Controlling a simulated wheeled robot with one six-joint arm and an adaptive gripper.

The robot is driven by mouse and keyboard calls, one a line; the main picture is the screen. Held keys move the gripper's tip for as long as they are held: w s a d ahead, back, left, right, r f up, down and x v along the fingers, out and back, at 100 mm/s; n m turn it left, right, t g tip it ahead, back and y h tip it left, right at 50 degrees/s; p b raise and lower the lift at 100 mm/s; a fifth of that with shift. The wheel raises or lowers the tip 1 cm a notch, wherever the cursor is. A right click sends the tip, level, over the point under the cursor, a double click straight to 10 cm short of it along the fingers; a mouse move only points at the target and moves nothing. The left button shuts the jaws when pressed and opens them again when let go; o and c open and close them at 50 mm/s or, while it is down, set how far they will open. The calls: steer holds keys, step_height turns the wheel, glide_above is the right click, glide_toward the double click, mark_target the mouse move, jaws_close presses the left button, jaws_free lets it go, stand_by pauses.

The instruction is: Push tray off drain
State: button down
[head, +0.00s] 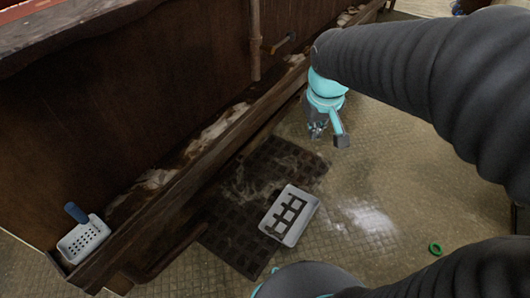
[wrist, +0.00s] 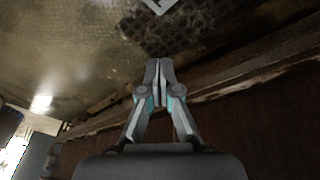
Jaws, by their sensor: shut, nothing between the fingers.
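A white tray (head: 290,216) with dark slots or bars across its floor lies at the lower middle of the head view. It rests partly over a dark square drain grate (head: 240,240) in the tiled floor and covers part of the grate's right side. The tray's edge shows at the top of the wrist view (wrist: 159,5), beside the dark grate (wrist: 190,30). My gripper (head: 318,132) hangs above the floor, beyond the tray and apart from it. In the wrist view my gripper (wrist: 158,65) has its fingers together, with nothing between them.
A dark wooden counter with a low ledge (head: 210,150) runs along the left side. A white perforated basket (head: 83,240) with a blue handle stands at lower left. A green ring (head: 435,249) lies on the floor at right. The tiled floor (head: 370,215) right of the tray is clear.

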steer(key=w+a+f+n+g+b, duration=0.15)
steer(key=w+f, duration=0.35)
steer(key=f, duration=0.5)
steer(key=w+a+f+n+g+h+b, duration=0.1)
steer(key=w+a+f, duration=0.2)
steer(key=w+f, duration=0.5)
steer(key=w+a+f+n+g+b, duration=0.1)
steer(key=w+a+f+n+g, duration=0.15)
steer(key=f, duration=0.95)
steer(key=w+a+f+n, duration=0.1)
steer(key=f, duration=0.9)
steer(key=w+a+f+n+h+b, duration=0.1)
steer(key=a+f, duration=0.1)
steer(key=f, duration=0.9)
steer(key=shift+w+a+n, duration=0.25)
steer(key=shift+w+n, duration=0.05)
steer(key=shift+w, duration=0.1)
steer(key=shift+f+b, duration=0.15)
steer(key=shift+b, duration=0.15)
